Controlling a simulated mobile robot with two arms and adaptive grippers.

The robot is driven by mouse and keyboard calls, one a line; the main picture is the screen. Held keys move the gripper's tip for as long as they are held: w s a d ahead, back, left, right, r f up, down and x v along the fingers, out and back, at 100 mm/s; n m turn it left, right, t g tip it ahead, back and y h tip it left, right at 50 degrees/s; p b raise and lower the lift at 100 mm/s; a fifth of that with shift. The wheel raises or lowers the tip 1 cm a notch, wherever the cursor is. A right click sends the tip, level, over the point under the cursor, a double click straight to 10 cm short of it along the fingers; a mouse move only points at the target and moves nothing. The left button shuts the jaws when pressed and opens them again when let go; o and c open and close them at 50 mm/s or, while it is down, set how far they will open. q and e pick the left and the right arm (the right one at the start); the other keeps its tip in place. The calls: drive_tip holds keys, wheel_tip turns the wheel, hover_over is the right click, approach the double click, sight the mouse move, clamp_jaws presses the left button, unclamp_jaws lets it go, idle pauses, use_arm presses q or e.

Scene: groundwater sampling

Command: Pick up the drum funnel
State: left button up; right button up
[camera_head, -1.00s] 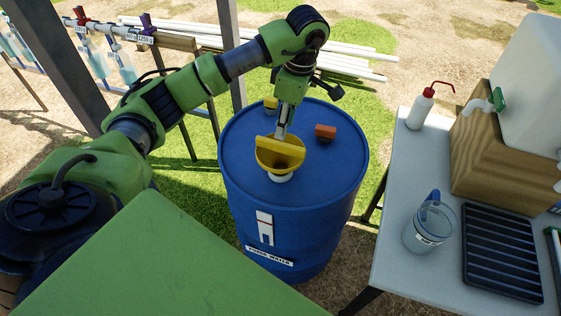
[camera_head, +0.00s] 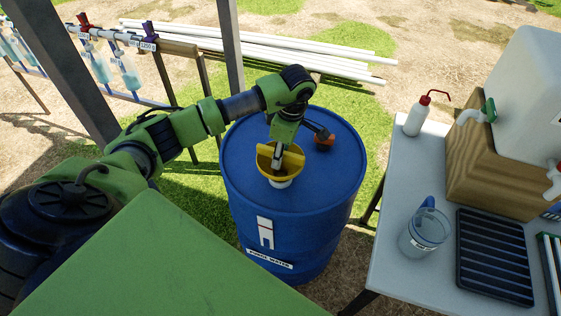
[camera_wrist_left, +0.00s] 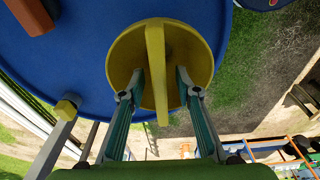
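The yellow drum funnel (camera_head: 263,163) sits on top of the blue drum (camera_head: 240,175), its pale spout base showing below the cone. A flat yellow bar stands across its mouth. My left gripper (camera_head: 278,160) reaches down to the funnel. In the left wrist view, the funnel (camera_wrist_left: 125,50) fills the upper middle, and the fingers of the gripper (camera_wrist_left: 159,80) are open on either side of the bar, with a gap on each side. The fingers partly cover the funnel in the head view. My right gripper is not in view.
An orange-brown block (camera_head: 323,141) lies on the drum top beside my wrist. A grey table (camera_head: 387,250) at the right holds a clear jug (camera_head: 428,232), a black ridged tray (camera_head: 495,255) and a red-capped wash bottle (camera_head: 417,115). White pipes (camera_head: 260,45) lie behind.

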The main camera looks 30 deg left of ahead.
use_arm(q)
clamp_jaws()
drive_tip(key=shift+r, duration=0.1)
drive_tip(key=shift+r, duration=0.25)
drive_tip(key=r, duration=0.1)
drive_tip(key=r+b, duration=0.1)
drive_tip(key=r, duration=0.1)
drive_tip(key=shift+d+r, duration=0.1)
drive_tip(key=shift+d, duration=0.3)
drive_tip(key=s+d+r+b, duration=0.1)
drive_tip(key=s+d+r, duration=0.1)
drive_tip(key=d+r, duration=0.2)
drive_tip(key=s+d+r+b, duration=0.1)
drive_tip(key=s+d+r, duration=0.2)
drive_tip(key=d+r, duration=0.2)
drive_tip(key=d, duration=0.3)
drive_tip(key=shift+s+d, duration=0.15)
drive_tip(key=shift+s, duration=0.1)
